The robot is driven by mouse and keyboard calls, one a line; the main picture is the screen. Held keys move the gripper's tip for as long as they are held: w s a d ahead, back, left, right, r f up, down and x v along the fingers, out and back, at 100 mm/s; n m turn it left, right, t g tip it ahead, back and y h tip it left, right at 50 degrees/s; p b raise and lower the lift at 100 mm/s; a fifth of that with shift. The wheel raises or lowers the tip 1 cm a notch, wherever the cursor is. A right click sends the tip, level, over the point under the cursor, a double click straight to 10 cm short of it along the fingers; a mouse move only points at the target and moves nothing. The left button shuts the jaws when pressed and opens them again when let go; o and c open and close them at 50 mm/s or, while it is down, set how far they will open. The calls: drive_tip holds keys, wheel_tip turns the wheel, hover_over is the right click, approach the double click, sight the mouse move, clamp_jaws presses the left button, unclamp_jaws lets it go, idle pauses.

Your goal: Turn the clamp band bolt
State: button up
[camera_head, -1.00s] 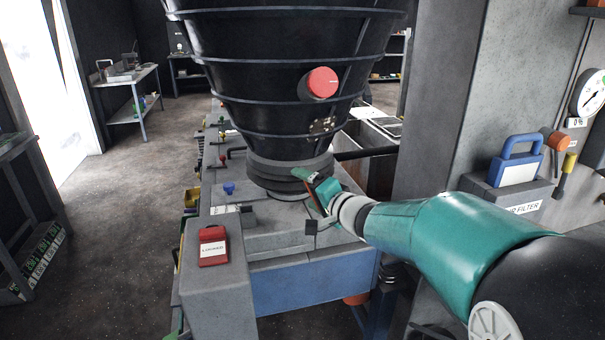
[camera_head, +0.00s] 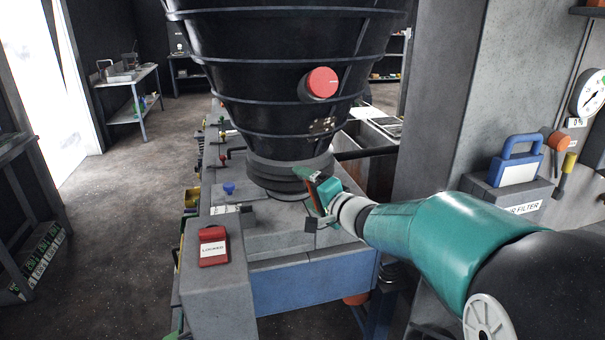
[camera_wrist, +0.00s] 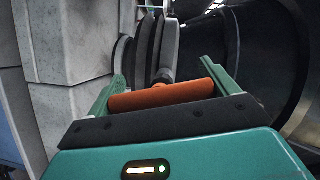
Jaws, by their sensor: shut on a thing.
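The dark clamp band (camera_head: 270,172) rings the base of the black hopper (camera_head: 270,90). In the wrist view its dark grey rings (camera_wrist: 145,50) stand ahead. My gripper (camera_head: 304,174) is at the band's right front side. In the wrist view my gripper (camera_wrist: 165,88) has one green finger at each end of an orange bar-like handle (camera_wrist: 160,96) and is shut on it. A short dark bolt-like shaft (camera_wrist: 165,75) shows just beyond the handle, toward the rings. The handle partly hides where they meet. In the head view the handle is small and mostly covered by my gripper.
A grey-topped machine body with a blue side (camera_head: 315,283) lies below the hopper. A red box marked LOCKED (camera_head: 213,246) sits at its front left. A blue padlock-shaped object (camera_head: 517,160) and a gauge (camera_head: 590,93) are at the right. Open floor lies left.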

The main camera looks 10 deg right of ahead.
idle(0.4)
drive_tip(key=shift+s+d, duration=0.2)
drive_tip(key=shift+s, duration=1)
drive_tip(key=shift+s+d, duration=0.2)
drive_tip(key=shift+s, duration=1)
